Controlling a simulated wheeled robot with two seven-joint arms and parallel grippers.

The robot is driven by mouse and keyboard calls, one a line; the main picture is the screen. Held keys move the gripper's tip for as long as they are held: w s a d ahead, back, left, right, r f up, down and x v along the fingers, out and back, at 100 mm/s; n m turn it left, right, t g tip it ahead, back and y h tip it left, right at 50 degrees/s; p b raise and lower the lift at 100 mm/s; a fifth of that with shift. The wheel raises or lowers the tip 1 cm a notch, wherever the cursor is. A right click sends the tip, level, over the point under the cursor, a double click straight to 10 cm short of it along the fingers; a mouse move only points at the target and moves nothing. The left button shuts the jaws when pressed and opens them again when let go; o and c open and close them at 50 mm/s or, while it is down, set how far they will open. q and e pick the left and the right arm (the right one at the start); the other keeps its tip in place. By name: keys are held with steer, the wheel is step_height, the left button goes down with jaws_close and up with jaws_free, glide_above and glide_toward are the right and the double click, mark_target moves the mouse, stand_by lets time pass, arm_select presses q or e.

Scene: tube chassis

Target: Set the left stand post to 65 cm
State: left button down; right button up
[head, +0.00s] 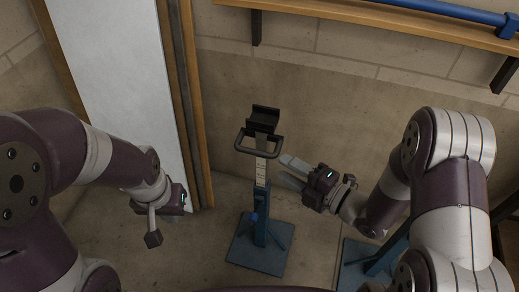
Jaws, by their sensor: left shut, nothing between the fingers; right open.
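The left stand (259,256) stands upright on a blue square base on the floor, in the middle of the head view. Its inner post (262,170) is pale with scale marks too small to read, and comes out of a blue sleeve (261,205). A black loop handle (240,141) and a black cradle (265,112) sit at the top. A small blue knob (253,217) is low on the sleeve. My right gripper (287,171) is open, just right of the post, its fingers pointing toward it. My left gripper (153,239) is shut and empty, left of the stand.
A second blue stand (357,258) is at the lower right, mostly hidden by my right arm. A wooden shelf (380,17) with a blue tube (455,12) runs along the back wall. A white panel (120,60) in a wooden frame is at the left.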

mark_target(256, 150)
steer(key=b+x, duration=0.1)
steer(key=x, duration=0.9)
steer(key=shift+f, duration=0.15)
jaws_close()
